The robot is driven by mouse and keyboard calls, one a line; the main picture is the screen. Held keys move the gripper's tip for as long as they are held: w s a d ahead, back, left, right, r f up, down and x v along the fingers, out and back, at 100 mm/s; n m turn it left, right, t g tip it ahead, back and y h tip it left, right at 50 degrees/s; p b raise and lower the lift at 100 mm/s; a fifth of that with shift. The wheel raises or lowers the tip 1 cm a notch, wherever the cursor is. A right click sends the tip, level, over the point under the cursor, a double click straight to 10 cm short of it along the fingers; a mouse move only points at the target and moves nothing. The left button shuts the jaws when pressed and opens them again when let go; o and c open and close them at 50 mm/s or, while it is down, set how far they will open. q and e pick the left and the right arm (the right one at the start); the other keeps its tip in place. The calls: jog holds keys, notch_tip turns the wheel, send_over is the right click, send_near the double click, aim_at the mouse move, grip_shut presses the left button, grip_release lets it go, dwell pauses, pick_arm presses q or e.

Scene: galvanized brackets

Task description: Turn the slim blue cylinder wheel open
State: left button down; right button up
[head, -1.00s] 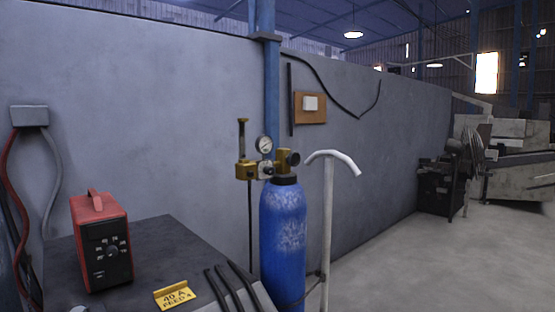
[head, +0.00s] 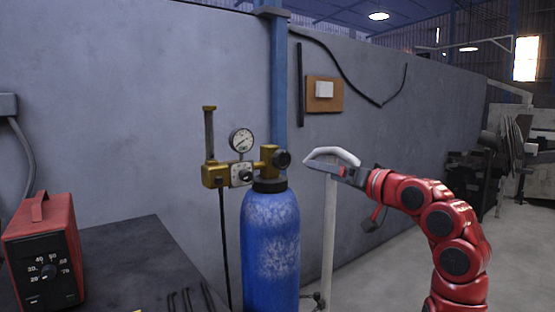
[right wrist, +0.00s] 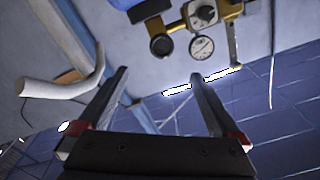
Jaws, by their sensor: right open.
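The slim blue cylinder (head: 270,245) stands upright beside the dark bench, with a brass valve on top. A round black wheel (head: 283,158) sits on the right side of that valve; it also shows in the right wrist view (right wrist: 161,46), where the scene appears upside down. A brass regulator (head: 215,175) with a white-faced gauge (head: 242,140) is joined on the left. My right gripper (head: 340,170) is to the right of the wheel, apart from it, pointing left. In the right wrist view its two fingers (right wrist: 158,78) are spread and empty. My left gripper is out of view.
A white trolley handle (head: 329,240) stands right of the cylinder, close to my right gripper, which overlaps it in the head view. A red power unit (head: 42,255) sits on the dark bench (head: 125,255) at left. A grey wall (head: 150,90) is behind.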

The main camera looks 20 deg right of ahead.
aim_at(284, 161)
jog(key=p+x, duration=0.6)
jog(key=x, duration=0.9)
jog(key=shift+w+a+r, duration=0.15)
jog(key=shift+w+a, duration=0.05)
jog(key=shift+a, duration=0.1)
jog(key=shift+w+a, duration=0.2)
jog(key=shift+w, duration=0.45)
jog(key=c, duration=1.4)
